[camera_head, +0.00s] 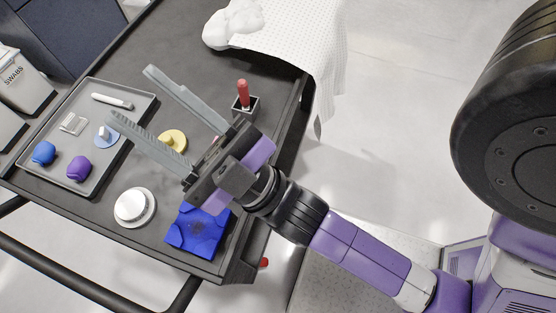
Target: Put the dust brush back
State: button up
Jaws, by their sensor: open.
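My gripper (131,93) is open, its two long grey fingers spread wide above the dark cart top and pointing to the upper left. An upright red-handled piece (243,92) stands in a small dark square holder (246,110) to the right of the fingers, near the cart's right edge. It may be the dust brush, but its lower end is hidden in the holder. A slim whitish stick (112,101) lies in the grey tray (80,189), close to the fingertips; I cannot tell what it is.
The tray also holds a blue piece (43,153), a purple piece (78,168) and small fixtures. A yellow disc (172,138), a white round container (133,207) and a blue folded item (197,232) are on the cart. A white cloth (300,40) hangs over the far edge.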

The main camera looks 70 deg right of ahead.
jog(key=s+d+f+m+g, duration=0.2)
jog(key=s+f+g, duration=0.4)
jog(key=f, duration=0.6)
jog(key=s+d+f+m+g, duration=0.2)
jog(key=s+f+m+g, duration=0.2)
jog(key=s+f, duration=0.5)
notch_tip(320, 180, down, 3)
jog(key=g, duration=0.2)
jog(key=shift+d+f+g, duration=0.15)
jog(key=shift+f+g, duration=0.05)
jog(key=shift+g, duration=0.2)
